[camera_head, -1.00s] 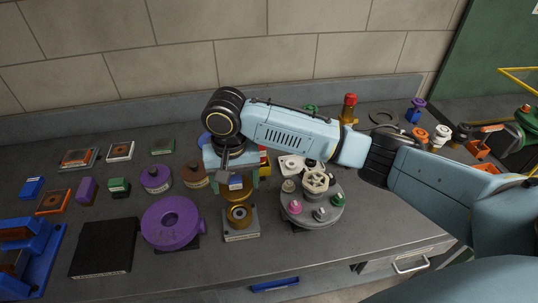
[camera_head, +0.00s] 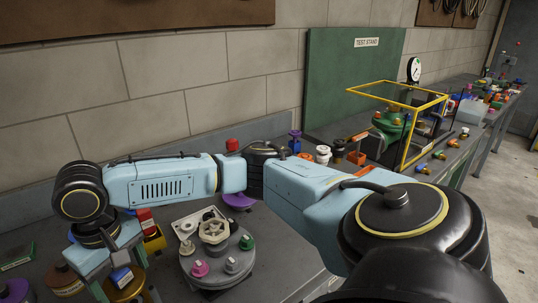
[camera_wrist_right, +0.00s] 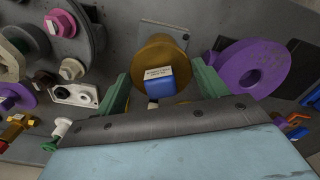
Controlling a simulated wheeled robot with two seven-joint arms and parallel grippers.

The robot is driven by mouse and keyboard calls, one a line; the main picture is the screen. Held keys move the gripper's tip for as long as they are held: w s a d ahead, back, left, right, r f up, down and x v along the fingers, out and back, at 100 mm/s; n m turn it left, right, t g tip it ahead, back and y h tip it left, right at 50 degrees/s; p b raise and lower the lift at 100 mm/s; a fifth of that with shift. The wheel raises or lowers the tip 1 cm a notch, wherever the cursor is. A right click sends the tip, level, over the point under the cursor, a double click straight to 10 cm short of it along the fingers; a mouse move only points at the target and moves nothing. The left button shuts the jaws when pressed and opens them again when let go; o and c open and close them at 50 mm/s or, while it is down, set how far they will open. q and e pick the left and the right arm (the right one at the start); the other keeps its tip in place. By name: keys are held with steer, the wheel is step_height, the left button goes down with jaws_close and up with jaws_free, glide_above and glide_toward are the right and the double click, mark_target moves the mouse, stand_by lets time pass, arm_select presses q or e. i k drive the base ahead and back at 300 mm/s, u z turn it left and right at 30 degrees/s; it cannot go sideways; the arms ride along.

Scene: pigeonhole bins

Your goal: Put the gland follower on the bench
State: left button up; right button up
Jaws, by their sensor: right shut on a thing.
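A brass round piece, which I take to be the gland follower (camera_wrist_right: 155,58), sits between the green fingers of my right gripper (camera_wrist_right: 161,88) in the right wrist view. A small blue block with a white label (camera_wrist_right: 160,84) shows in front of it. In the head view the brass piece (camera_head: 128,291) is at the bottom left, under my right gripper (camera_head: 121,284), partly cut off by the frame edge. Beyond it in the wrist view is a grey plate (camera_wrist_right: 165,31). The dark grey bench (camera_head: 285,262) lies below. My left gripper is not in view.
A round grey fixture (camera_head: 217,262) with coloured knobs stands right of the gripper in the head view. A purple ring (camera_wrist_right: 252,68) lies close by in the wrist view. A yellow-framed guard (camera_head: 398,95) stands at the right. Bare bench shows right of the round fixture.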

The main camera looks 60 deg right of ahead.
mark_target(291, 231)
steer(key=u, duration=1.75)
steer(key=k, duration=1.85)
steer(key=z, duration=1.5)
